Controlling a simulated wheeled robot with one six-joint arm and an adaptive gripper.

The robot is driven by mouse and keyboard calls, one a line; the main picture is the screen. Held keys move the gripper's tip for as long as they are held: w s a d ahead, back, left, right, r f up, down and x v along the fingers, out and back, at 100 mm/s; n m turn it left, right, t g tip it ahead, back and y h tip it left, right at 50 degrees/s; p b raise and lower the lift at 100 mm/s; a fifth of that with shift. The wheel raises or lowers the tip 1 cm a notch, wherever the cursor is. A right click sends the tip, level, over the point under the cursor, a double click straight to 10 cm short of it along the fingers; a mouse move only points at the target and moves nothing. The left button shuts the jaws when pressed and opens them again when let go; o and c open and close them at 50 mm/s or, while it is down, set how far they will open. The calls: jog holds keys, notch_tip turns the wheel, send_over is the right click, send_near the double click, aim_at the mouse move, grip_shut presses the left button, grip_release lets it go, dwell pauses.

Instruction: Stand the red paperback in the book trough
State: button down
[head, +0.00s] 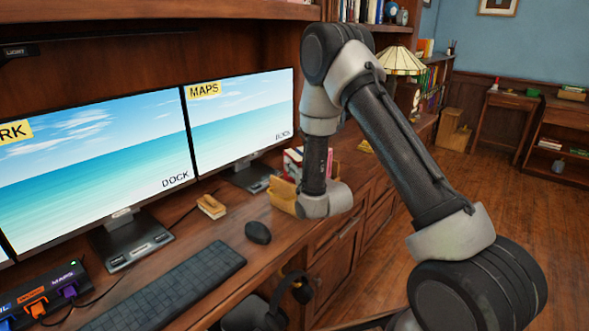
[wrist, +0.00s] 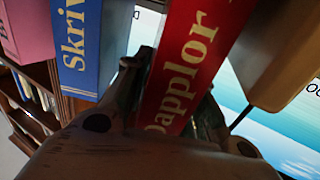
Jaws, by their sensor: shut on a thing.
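The red paperback (wrist: 190,65), with pale lettering on its spine, stands between the fingers of my gripper (wrist: 170,88) in the wrist view. My gripper is shut on it. A light wooden piece (wrist: 280,50), which looks like an end of the book trough, is just right of the paperback. In the head view the tan trough (head: 282,196) shows on the desk beside my wrist, partly hidden by it. The paperback's lower end is hidden, so I cannot tell whether it touches the trough floor.
A blue book (wrist: 76,45) and a pink book (wrist: 28,28) stand left of the paperback in the wrist view. Open floor lies to the right.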

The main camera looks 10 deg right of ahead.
jog(key=shift+f, duration=0.65)
jog(key=c, duration=1.2)
grip_release()
jog(key=shift+f, duration=0.1)
jog(key=shift+o, duration=0.2)
